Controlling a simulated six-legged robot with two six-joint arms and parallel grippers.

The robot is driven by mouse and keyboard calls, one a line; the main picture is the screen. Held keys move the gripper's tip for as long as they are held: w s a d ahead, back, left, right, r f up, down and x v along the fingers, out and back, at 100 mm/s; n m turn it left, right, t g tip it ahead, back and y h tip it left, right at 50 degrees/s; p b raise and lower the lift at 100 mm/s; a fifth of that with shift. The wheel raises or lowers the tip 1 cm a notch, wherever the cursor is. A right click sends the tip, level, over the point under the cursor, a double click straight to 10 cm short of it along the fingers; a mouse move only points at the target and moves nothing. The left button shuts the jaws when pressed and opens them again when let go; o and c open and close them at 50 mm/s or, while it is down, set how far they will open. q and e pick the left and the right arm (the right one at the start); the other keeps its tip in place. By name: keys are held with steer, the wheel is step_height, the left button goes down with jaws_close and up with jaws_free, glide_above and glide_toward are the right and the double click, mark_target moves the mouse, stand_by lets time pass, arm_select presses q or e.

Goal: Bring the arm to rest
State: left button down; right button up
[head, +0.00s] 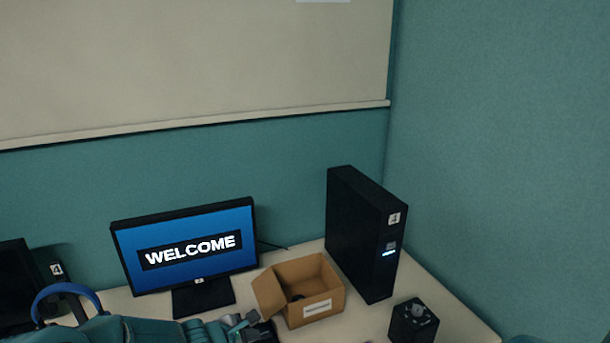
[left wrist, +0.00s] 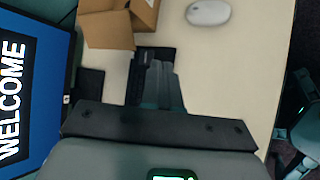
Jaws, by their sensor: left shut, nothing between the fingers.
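My left arm comes in from the lower left in the head view. Its gripper (head: 243,325) is low over the desk, just in front of the cardboard box (head: 315,309). In the left wrist view the two fingers of my left gripper (left wrist: 160,68) are together with nothing between them. A dark flat thing (left wrist: 138,75) lies under and beside the fingers, partly hidden by them; I cannot tell whether they touch it. My right gripper does not show in either view.
A monitor (head: 184,272) reading WELCOME stands behind my left arm. A black computer tower (head: 360,235) stands right of the open box, with a small black cube (head: 413,322) in front. A white mouse (left wrist: 208,12) lies on the desk (left wrist: 230,70), which is clear right of the fingers.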

arm_select(q)
steer(key=s+f+m+g, duration=0.2)
steer(key=s+f+m, duration=0.1)
steer(key=s+f, duration=0.2)
steer(key=s+a+f+m+g+y, duration=0.1)
steer(key=s+f+m, duration=0.2)
steer(key=s+f, duration=0.2)
steer(key=s+a+f+m+g+y, duration=0.1)
steer(key=s+f+m+g, duration=0.1)
steer(key=s+f, duration=0.3)
steer(key=shift+s+a+m+g, duration=0.1)
steer(key=shift+s+m+g, duration=0.35)
steer(key=shift+s, duration=1.5)
steer(key=s+d+f+m+g, duration=0.1)
steer(key=s+f+m, duration=0.1)
steer(key=s+m, duration=0.35)
steer(key=s+d+f+m, duration=0.1)
steer(key=s+d+m, duration=0.15)
steer(key=s, duration=0.55)
step_height(320, 180, down, 10)
steer(key=m+h+b, duration=0.1)
steer(key=b, duration=0.9)
steer(key=shift+s+a+m, duration=0.2)
steer(key=shift+s+m, duration=0.1)
steer(key=shift+m, duration=0.05)
steer(key=shift+g, duration=0.25)
